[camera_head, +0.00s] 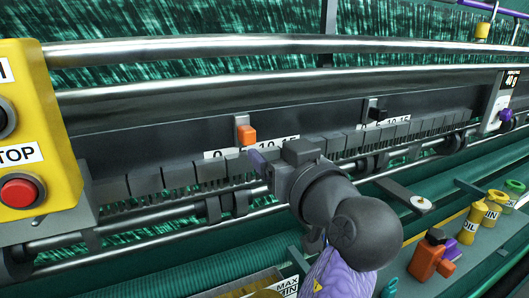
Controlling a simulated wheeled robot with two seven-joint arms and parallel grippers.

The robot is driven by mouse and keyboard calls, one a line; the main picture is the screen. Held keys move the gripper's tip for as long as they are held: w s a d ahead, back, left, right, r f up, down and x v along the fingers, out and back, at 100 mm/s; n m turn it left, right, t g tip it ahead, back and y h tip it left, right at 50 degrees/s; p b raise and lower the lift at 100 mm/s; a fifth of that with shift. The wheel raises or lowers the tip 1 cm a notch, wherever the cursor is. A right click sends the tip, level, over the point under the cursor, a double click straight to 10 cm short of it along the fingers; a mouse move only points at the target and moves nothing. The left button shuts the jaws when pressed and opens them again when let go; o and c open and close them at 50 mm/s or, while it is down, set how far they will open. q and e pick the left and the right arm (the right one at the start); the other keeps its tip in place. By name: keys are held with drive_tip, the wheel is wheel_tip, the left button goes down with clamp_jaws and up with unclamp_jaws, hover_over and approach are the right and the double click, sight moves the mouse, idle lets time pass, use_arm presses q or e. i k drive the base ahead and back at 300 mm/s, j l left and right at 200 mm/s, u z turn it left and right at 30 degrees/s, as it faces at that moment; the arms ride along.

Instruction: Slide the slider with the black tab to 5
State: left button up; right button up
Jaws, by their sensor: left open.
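The slider with the black tab (377,111) stands on the dark rail, over the left part of its white number scale (403,121). The 10 and 15 show to its right; its exact reading is too small to tell. A second slider with an orange tab (247,135) stands further left on its own scale (213,154). My left gripper (266,160) is in front of the rail, just below and right of the orange tab, left of and apart from the black tab. It is open, and its fingertips are partly hidden by its own body. My right gripper is not in view.
A yellow control box with a red stop button (19,193) is at the left. Metal bars (200,88) run above the rail. A row of dark needle blocks (180,174) lies below it. Orange and yellow fittings (430,255) stand at the lower right.

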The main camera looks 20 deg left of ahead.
sight(371, 111)
drive_tip(key=k+l, duration=0.2)
drive_tip(key=l, duration=0.15)
drive_tip(key=k+l, duration=0.25)
drive_tip(key=l, duration=0.15)
drive_tip(key=k+l, duration=0.2)
drive_tip(key=l, duration=0.15)
